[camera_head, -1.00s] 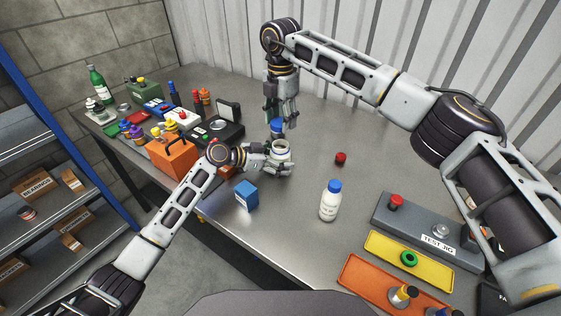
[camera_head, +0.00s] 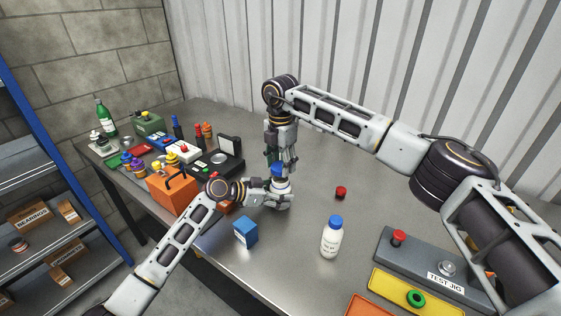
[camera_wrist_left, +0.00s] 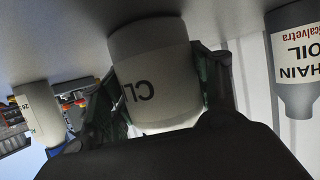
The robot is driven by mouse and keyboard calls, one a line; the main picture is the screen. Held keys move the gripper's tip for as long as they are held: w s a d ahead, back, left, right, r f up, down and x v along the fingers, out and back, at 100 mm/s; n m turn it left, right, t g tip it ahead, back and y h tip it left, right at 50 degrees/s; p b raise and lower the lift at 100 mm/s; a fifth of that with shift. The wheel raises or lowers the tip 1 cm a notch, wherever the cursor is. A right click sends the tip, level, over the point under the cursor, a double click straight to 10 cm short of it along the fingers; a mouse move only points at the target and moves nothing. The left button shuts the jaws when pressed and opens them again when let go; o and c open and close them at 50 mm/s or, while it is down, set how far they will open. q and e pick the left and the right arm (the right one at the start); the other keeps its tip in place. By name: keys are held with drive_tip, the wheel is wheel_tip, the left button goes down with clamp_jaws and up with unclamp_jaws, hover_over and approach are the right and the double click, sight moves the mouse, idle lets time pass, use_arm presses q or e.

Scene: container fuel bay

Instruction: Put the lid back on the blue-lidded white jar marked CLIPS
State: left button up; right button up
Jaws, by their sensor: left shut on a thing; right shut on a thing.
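The white jar (camera_head: 282,187) stands on the bench; the letters "CL" show on it in the left wrist view (camera_wrist_left: 150,75). My left gripper (camera_head: 280,198) is shut around the jar's body, with one finger on each side. My right gripper (camera_head: 279,162) points straight down above the jar and is shut on the blue lid (camera_head: 278,171). The lid is at the jar's mouth, roughly in line with it. I cannot tell whether it touches the rim or is seated. The jar's mouth is hidden.
A white bottle with a blue cap (camera_head: 331,240), a blue box (camera_head: 245,232) and a red cap (camera_head: 341,192) stand nearby. An orange toolbox (camera_head: 172,192) is left of my left gripper. A grey test jig (camera_head: 420,262) is at right. The bench behind the red cap is clear.

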sight(280, 185)
drive_tip(key=shift+f, duration=0.75)
drive_tip(key=shift+f, duration=0.1)
drive_tip(key=shift+f, duration=0.85)
drive_tip(key=shift+f, duration=0.5)
idle(0.8)
use_arm(q)
clamp_jaws()
use_arm(e)
drive_tip(key=shift+m, duration=0.4)
drive_tip(key=m, duration=1.3)
